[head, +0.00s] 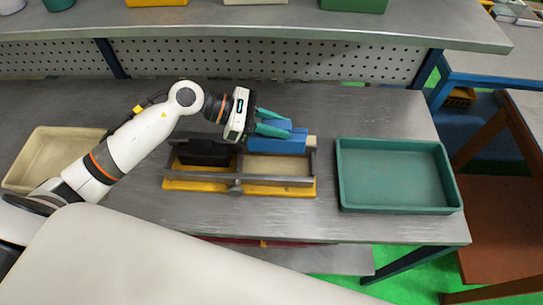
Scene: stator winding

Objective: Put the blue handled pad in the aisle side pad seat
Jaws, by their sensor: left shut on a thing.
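My left gripper (284,125) reaches in from the left with teal fingers. It is shut on the blue handled pad (278,145), at the back right of a fixture with a yellow base (245,190) and grey bars. The pad overlaps the back of the fixture's right-hand seat (275,170), whose pale floor shows in front of it. I cannot tell whether the pad touches the fixture. A black block (203,151) fills the left-hand seat. My right gripper is out of view.
A green tray (398,205) stands right of the fixture, and a cream tray (30,170) stands at the far left. A raised shelf (260,25) with bins runs along the back. Bare metal table shows in front of the fixture.

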